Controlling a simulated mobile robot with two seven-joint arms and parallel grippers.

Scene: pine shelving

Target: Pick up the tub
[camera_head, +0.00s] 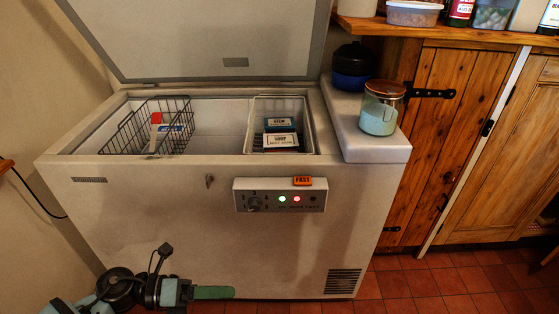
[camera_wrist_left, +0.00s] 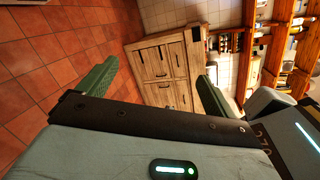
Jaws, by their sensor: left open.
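The open chest freezer (camera_head: 130,220) holds two labelled tubs in a white basket (camera_head: 280,103) at the right. The rear tub (camera_head: 279,125) reads STEW and the front tub (camera_head: 280,141) reads SOUP. I cannot tell which tub is meant. My left gripper (camera_head: 222,292) is low in front of the freezer, well below its rim and apart from the tubs. Its green fingers are spread and empty in the left wrist view (camera_wrist_left: 157,75). My right gripper is in neither view.
A wire basket (camera_head: 120,140) in the freezer's left side holds a red, white and blue pack (camera_head: 170,130). A glass jar (camera_head: 380,108) and dark blue pot (camera_head: 352,66) stand on the right ledge. A clear container (camera_head: 413,14) sits on the shelf.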

